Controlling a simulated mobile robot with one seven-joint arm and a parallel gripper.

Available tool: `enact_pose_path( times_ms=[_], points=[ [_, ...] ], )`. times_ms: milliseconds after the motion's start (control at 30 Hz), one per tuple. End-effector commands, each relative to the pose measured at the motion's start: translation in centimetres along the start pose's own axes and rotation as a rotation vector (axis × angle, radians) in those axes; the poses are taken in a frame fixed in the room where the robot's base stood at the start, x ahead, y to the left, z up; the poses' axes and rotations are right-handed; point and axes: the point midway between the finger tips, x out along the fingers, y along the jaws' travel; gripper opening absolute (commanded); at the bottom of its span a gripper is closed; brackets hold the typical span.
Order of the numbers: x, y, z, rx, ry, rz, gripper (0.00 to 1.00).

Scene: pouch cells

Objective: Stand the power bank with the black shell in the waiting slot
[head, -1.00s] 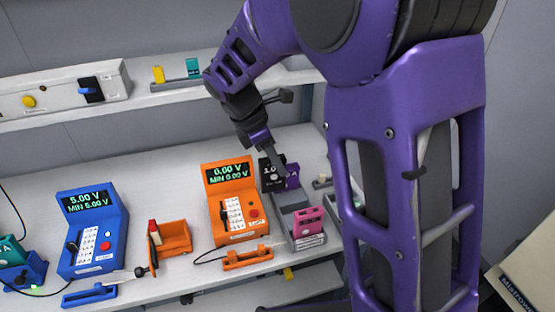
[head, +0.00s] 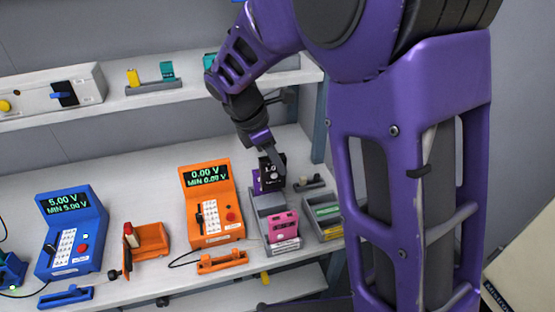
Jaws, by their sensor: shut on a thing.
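The power bank with the black shell (head: 271,169) is upright in my gripper (head: 277,162), at the back end of a grey stepped rack (head: 267,204). White marks show on its face. A purple power bank (head: 256,183) is close behind its left edge. A pink power bank (head: 283,226) stands at the front of the same rack. The lower end of the black power bank is close to the rack, and I cannot tell whether it touches. I cannot read which slot is the waiting slot.
An orange meter (head: 211,204) reading 0.00 V stands left of the rack. A blue meter (head: 72,235) and an orange holder (head: 146,247) stand farther left. The shelf (head: 190,90) runs above.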

Motion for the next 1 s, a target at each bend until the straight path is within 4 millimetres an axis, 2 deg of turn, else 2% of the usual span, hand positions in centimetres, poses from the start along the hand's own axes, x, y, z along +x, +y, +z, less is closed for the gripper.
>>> enact_pose_path(
  times_ms=[300, 800, 1000],
  points=[
    [-0.2, 0.0, 0.1, 0.001, 0.000, -0.001, 0.00],
    [5.1, 0.0, -2.1, 0.001, 0.000, 0.000, 0.00],
    [6.2, 0.0, -2.5, 0.002, 0.000, -0.001, 0.00]
  ],
)
